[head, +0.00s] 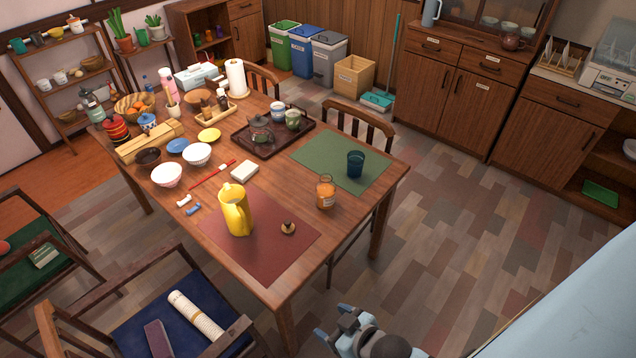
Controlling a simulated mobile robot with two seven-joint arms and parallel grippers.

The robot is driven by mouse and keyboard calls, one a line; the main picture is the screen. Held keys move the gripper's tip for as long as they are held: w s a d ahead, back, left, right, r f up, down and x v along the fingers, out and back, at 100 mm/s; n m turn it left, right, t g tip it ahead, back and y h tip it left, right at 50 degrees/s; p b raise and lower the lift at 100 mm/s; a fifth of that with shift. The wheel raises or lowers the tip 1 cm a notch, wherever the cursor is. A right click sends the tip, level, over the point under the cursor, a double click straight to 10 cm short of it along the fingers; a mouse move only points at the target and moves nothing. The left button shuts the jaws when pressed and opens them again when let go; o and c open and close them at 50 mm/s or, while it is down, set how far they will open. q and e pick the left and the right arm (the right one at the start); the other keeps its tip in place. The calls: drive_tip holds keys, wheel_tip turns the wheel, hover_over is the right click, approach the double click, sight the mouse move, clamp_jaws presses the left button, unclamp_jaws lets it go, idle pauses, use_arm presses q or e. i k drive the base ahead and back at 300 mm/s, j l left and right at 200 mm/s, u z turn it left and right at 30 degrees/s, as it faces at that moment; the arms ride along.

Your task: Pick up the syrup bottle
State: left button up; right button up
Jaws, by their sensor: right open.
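The syrup bottle (326,192), a small amber bottle with a pale label, stands upright on the wooden table (284,285). It is near the table's right front side, between the red placemat and the green placemat. My right gripper (333,322) is at the bottom of the head view, beyond the table's near corner. It is open and empty, well apart from the bottle. My left gripper is not in view.
A yellow pitcher (238,212) and a small brown round item (288,228) are on the red placemat (275,255), left of the bottle. A dark blue cup (355,164) stands on the green placemat (325,160) behind it. Chairs surround the table; the floor (440,240) to the right is clear.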

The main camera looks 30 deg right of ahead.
sight(325, 189)
drive_tip(key=z, duration=1.25)
